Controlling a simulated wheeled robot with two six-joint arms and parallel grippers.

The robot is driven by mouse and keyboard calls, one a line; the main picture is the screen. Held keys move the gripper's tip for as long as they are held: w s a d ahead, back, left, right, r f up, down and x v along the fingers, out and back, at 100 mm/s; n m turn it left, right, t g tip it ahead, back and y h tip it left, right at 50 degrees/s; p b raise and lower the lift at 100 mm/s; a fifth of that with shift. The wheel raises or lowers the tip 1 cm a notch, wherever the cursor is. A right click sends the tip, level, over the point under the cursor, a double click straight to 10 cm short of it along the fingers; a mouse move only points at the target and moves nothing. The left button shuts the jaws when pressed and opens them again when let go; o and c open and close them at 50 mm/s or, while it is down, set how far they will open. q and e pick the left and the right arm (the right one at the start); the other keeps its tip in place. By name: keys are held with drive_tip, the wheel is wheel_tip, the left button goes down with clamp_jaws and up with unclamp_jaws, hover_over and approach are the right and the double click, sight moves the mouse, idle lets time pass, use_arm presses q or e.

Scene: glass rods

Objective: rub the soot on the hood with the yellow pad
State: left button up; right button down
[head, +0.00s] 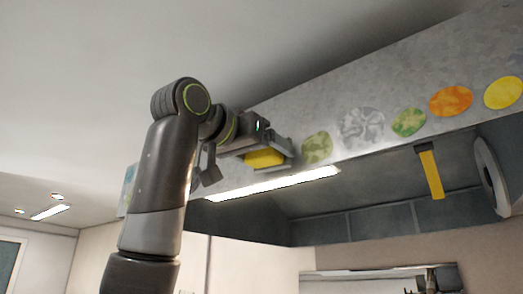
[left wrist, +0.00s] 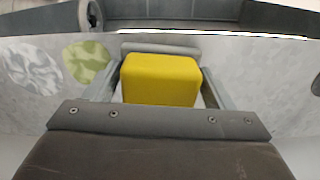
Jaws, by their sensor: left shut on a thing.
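My left gripper (head: 268,150) is shut on the yellow pad (head: 264,159), at the lower part of the hood's slanted grey front (head: 290,120). In the left wrist view the yellow pad (left wrist: 160,80) sits between the two grey fingers, with the hood front (left wrist: 245,70) behind it. I cannot tell whether the pad touches the hood. A grey-and-white mottled patch (head: 361,126) on the hood lies to the right of the gripper, past a green patch (head: 317,148). My right gripper is out of view.
Another green patch (head: 408,122), an orange patch (head: 450,100) and a yellow patch (head: 503,93) lie further right on the hood. A yellow strip (head: 432,175) and a pale ring (head: 486,170) hang below. A lit lamp (head: 275,184) runs under the hood.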

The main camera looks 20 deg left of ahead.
use_arm(q)
drive_tip(key=shift+w+d, duration=0.2)
drive_tip(key=shift+w, duration=0.35)
drive_tip(key=shift+s, duration=0.1)
drive_tip(key=shift+s+d, duration=0.35)
drive_tip(key=shift+d, duration=0.55)
drive_tip(key=shift+w+a+p, duration=0.15)
drive_tip(key=shift+w+a, duration=0.1)
drive_tip(key=shift+a, duration=0.25)
drive_tip(key=shift+w+a+p, duration=0.15)
drive_tip(key=shift+w+a, duration=0.05)
drive_tip(key=shift+a, duration=0.3)
